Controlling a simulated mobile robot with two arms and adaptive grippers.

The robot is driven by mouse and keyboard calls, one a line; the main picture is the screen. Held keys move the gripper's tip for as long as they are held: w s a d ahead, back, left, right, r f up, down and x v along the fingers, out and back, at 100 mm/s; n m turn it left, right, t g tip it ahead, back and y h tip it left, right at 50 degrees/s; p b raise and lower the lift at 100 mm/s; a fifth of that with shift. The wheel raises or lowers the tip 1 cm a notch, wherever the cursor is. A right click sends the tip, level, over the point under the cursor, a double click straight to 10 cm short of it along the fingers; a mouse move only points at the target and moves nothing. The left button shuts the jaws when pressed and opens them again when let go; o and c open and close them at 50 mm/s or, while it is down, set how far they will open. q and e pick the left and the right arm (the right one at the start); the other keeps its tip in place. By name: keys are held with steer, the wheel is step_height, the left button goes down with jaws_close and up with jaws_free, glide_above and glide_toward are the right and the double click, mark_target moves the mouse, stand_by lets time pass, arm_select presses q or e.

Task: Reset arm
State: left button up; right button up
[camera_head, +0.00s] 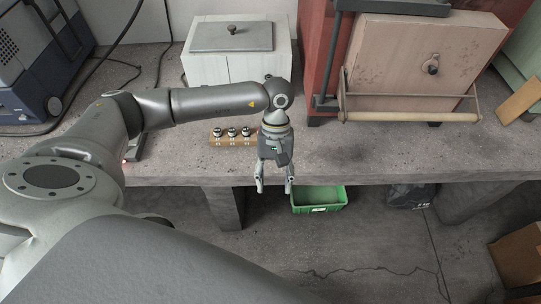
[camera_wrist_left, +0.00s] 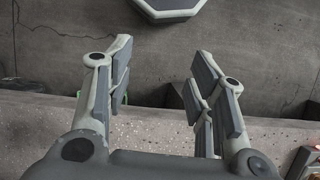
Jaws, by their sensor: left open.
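My left arm comes in from the left in the head view. My left gripper (camera_head: 274,188) hangs fingers down at the front edge of the concrete bench (camera_head: 390,164). Its fingers are spread apart with nothing between them. The left wrist view also shows the open left gripper (camera_wrist_left: 160,85), with floor and the bench edge behind its empty fingers. My right gripper is in neither view.
A wooden block with several small metal-topped pieces (camera_head: 232,137) sits on the bench just left of the gripper. A white box (camera_head: 240,67) and a red cabinet (camera_head: 319,50) stand behind. A green bin (camera_head: 320,198) is on the floor below. The bench right of the gripper is clear.

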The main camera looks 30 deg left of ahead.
arm_select(q)
steer(key=shift+s+d+r+m+y+p, duration=0.15)
steer(key=shift+s+r+m+y, duration=0.1)
steer(key=shift+s+m, duration=0.5)
steer(key=shift+s+d+r+m+y+p, duration=0.15)
steer(key=shift+s+m+y, duration=0.1)
steer(key=shift+s+m, duration=0.5)
